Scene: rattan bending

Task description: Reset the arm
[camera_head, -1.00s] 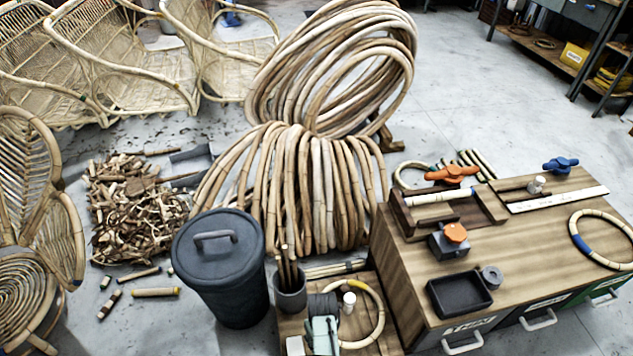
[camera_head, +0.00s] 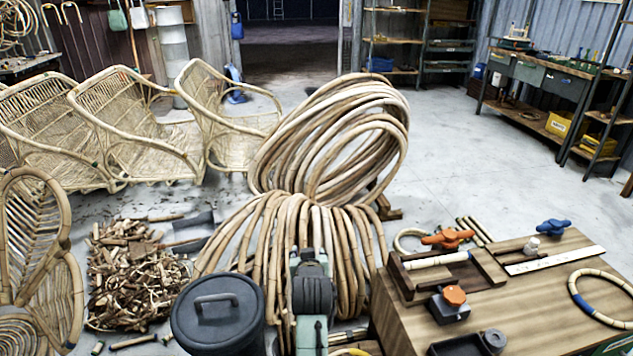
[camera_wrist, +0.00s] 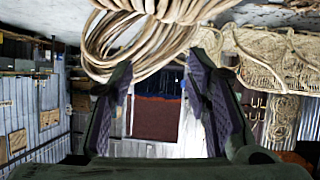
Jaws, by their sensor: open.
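My gripper (camera_wrist: 160,100) shows in the wrist view with its two dark fingers spread wide apart and nothing between them. The wrist view looks out across the room and appears upside down, with coiled rattan (camera_wrist: 135,40) at the top beyond the fingers. In the head view my arm, pale green and dark grey, rises at the lower middle in front of the rattan coils (camera_head: 335,150). The gripper's fingertips cannot be made out in the head view.
A lidded dark bin (camera_head: 218,325) stands left of my arm. A wooden workbench (camera_head: 540,315) with a clamping jig (camera_head: 440,265) is at right. Offcuts (camera_head: 135,275) and rattan chairs (camera_head: 130,125) are at left.

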